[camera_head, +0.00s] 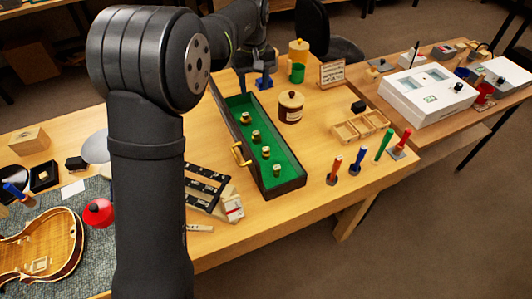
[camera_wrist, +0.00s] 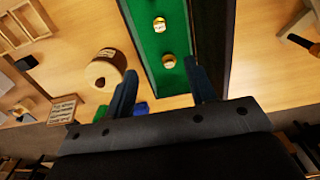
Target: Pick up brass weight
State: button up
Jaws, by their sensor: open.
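Several small brass weights stand in a row in a long green-lined tray (camera_head: 285,187). In the head view, the farthest brass weight (camera_head: 245,117) is nearest my gripper, and another brass weight (camera_head: 277,169) stands near the close end. In the wrist view, one brass weight (camera_wrist: 169,61) lies ahead of the gap between my fingers, with a second brass weight (camera_wrist: 159,25) beyond it. My gripper (camera_wrist: 164,88) is open and empty, its two blue fingers apart. In the head view it is over the tray's far end, partly hidden by my arm.
A wooden divided tray (camera_head: 360,127) and upright coloured-handled tools (camera_head: 384,143) are farther right. A violin body (camera_head: 40,250) lies at lower left.

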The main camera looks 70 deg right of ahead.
jog(key=s+a+f, duration=0.4)
jog(key=s+a, duration=0.1)
jog(key=s, duration=0.1)
send_over(266, 149)
jog(key=f, duration=1)
jog(key=shift+d+f, duration=0.3)
jog(key=shift+f, duration=0.05)
jog(key=shift+a+f, duration=0.15)
jog(key=shift+f, duration=1.4)
jog(key=shift+a+f, duration=0.15)
jog(key=shift+f, duration=1.4)
jog(key=c, duration=1.1)
